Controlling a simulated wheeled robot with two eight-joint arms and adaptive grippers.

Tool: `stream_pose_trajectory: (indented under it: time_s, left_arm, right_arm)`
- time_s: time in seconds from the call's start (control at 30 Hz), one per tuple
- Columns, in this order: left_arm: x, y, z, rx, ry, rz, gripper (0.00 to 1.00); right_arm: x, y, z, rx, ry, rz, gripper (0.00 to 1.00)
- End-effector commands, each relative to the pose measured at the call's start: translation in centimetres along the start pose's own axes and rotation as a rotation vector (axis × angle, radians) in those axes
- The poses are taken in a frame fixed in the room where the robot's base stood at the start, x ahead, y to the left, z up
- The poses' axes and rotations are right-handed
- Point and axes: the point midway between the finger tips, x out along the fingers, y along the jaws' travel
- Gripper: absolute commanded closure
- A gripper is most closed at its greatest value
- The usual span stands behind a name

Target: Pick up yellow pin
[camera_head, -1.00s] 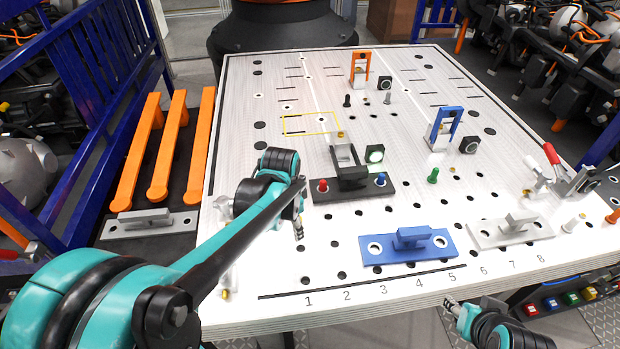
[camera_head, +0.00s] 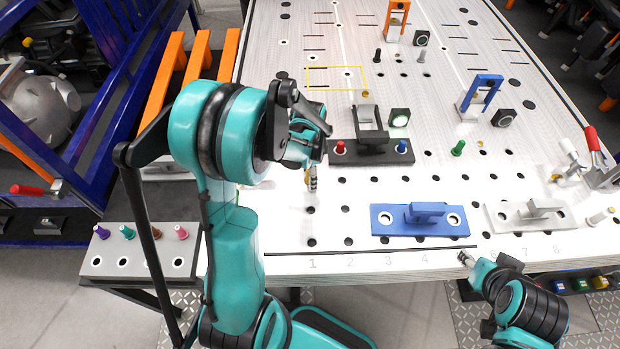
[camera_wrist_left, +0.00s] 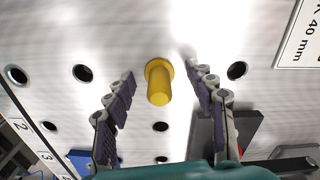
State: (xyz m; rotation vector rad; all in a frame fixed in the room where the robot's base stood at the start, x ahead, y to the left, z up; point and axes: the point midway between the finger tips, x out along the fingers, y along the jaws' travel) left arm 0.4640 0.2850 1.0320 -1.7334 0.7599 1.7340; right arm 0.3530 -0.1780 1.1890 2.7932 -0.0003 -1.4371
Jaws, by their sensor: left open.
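The yellow pin (camera_wrist_left: 158,82) stands on the white board in the left wrist view, with its flanged end showing. My left gripper (camera_wrist_left: 163,90) is open, with one finger on each side of the pin and a visible gap to both. In the head view my left gripper (camera_head: 311,181) is over the board's left part, left of the blue plate; the pin is mostly hidden there. My right gripper (camera_head: 465,258) is at the board's front edge, too small to tell whether it is open.
A dark fixture (camera_head: 372,157) with a red pin (camera_head: 340,147) and a blue pin (camera_head: 402,146) stands close right of my left gripper. The blue plate (camera_head: 386,221) lies in front of it. A grey block (camera_head: 140,262) with several coloured pins stands off the board's left side.

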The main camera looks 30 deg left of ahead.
Motion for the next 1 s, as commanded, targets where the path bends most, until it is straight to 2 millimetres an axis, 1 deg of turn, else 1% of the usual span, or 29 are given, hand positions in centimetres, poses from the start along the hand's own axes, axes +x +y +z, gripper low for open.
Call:
stream_pose_trajectory:
  time_s: [0.17,0.2,0.27,0.3,0.4,0.67,0.77,0.87,1.0]
  left_arm:
    - [0.0,0.0,0.0,0.000,0.000,0.000,0.45]
    - [0.0,0.0,0.0,0.000,0.000,0.000,0.50]
    - [0.0,0.0,0.0,0.000,0.000,0.000,0.66]
    - [0.0,0.0,0.0,0.000,0.000,0.000,0.76]
    - [0.0,0.0,0.0,0.000,0.000,0.000,1.00]
    - [-0.1,0.0,0.0,0.000,0.000,0.000,1.00]
    - [-0.4,0.0,0.0,0.000,0.000,0.000,1.00]
    - [-1.2,0.0,0.0,0.000,0.000,0.000,1.00]
    - [-3.2,0.0,0.0,0.000,0.000,0.000,1.00]
  right_arm:
    - [0.0,0.0,0.0,0.000,0.000,0.000,0.56]
    - [0.0,0.0,0.0,0.000,0.000,0.000,0.56]
    - [0.0,0.0,0.0,0.000,0.000,0.000,0.56]
    - [0.0,0.0,0.0,0.000,0.000,0.000,0.56]
    - [0.0,0.0,0.0,0.000,0.000,0.000,0.56]
    - [0.0,0.0,0.0,0.000,0.000,0.000,0.56]
    - [-0.1,0.0,-0.1,0.000,0.000,0.000,0.56]
    - [-0.2,0.0,-0.2,0.000,0.000,0.000,0.56]
    - [-0.6,0.0,-0.4,0.000,0.000,0.000,0.56]
